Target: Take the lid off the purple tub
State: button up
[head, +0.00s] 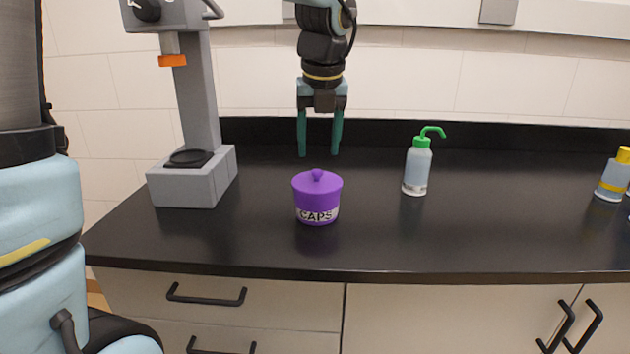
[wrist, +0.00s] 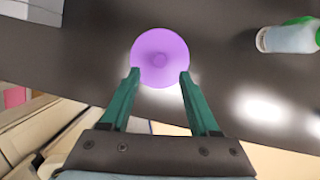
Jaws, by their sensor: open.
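The purple tub (head: 317,207) stands upright on the black counter, with a "CAPS" label on its front. In the wrist view the green fingertips (wrist: 159,73) appear on either side of the lid's near part.
A wash bottle with a green spout (head: 417,168) stands right of the tub. A grey stand (head: 190,182) is at the left. A yellow-capped bottle (head: 614,178) is at the far right. The black counter (head: 500,220) is clear between the bottles.

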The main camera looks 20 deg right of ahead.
aim_at(317, 171)
jog(key=shift+p+x, duration=0.3)
jog(key=shift+x, duration=2.45)
jog(key=shift+w, duration=0.1)
grip_shut()
